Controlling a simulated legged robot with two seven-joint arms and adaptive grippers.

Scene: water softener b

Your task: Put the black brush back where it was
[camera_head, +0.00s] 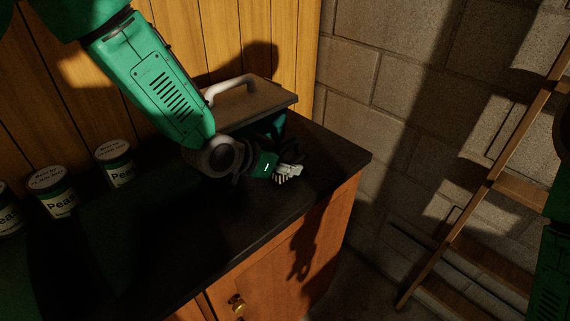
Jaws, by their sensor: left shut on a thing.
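My left gripper (287,171) is low over the dark countertop (225,232), near its right end and in front of a box with a brown lid (262,98). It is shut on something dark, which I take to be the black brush. The brush's outline hardly stands out against the dark counter and shadow. I cannot tell whether it touches the counter. My right gripper is not in view; only part of my right arm shows at the right edge.
Several cans labelled Peas, such as this one (117,165), stand at the left against the wood-panelled wall. A white handle (230,87) rises from the box lid. A wooden ladder (487,185) leans at the right by the block wall. The counter's front middle looks clear.

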